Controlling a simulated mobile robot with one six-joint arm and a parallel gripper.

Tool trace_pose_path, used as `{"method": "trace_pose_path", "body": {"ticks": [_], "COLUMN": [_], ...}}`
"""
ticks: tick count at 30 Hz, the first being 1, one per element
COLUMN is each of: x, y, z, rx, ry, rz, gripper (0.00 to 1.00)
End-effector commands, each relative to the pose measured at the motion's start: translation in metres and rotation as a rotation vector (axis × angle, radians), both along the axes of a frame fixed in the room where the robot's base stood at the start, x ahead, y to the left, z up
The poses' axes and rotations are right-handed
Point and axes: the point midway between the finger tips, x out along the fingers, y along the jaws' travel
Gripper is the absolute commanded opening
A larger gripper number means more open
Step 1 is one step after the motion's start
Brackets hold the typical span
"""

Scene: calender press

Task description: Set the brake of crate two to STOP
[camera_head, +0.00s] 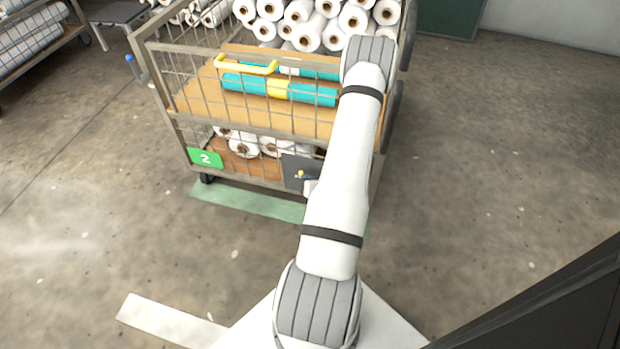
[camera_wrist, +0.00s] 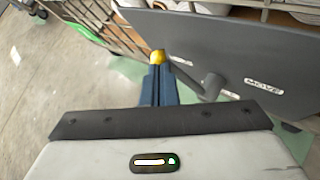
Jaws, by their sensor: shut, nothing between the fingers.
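Crate two (camera_head: 160,95) is a wire-mesh cart with a green "2" sign (camera_head: 205,158) at its lower left front. Its dark grey brake plate (camera_head: 290,164) sits low on the front, partly hidden by my arm. A grey brake lever (camera_wrist: 190,76) ends in a yellow knob (camera_wrist: 157,57), which also shows in the head view (camera_head: 300,173). My gripper (camera_wrist: 159,70) is shut and empty, its blue fingertips right at the knob; whether they touch I cannot tell.
A green floor strip (camera_head: 250,203) runs under the crate.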

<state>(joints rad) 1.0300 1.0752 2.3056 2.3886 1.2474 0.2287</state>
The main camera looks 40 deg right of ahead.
Motion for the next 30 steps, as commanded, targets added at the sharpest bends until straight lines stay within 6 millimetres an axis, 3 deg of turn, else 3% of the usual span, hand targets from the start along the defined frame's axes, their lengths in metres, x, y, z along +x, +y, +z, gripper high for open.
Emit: {"method": "trace_pose_path", "body": {"ticks": [8,15,24,30], "x": [-0.002,-0.022,-0.043,-0.048], "y": [0.001,0.02,0.058,0.068], "z": [0.0,0.011,0.075,0.089], "rx": [0.001,0.004,0.001,0.002], "ry": [0.001,0.003,0.0,0.001], "rz": [0.0,0.001,0.004,0.003], "gripper": [0.0,0.0,0.0,0.0]}}
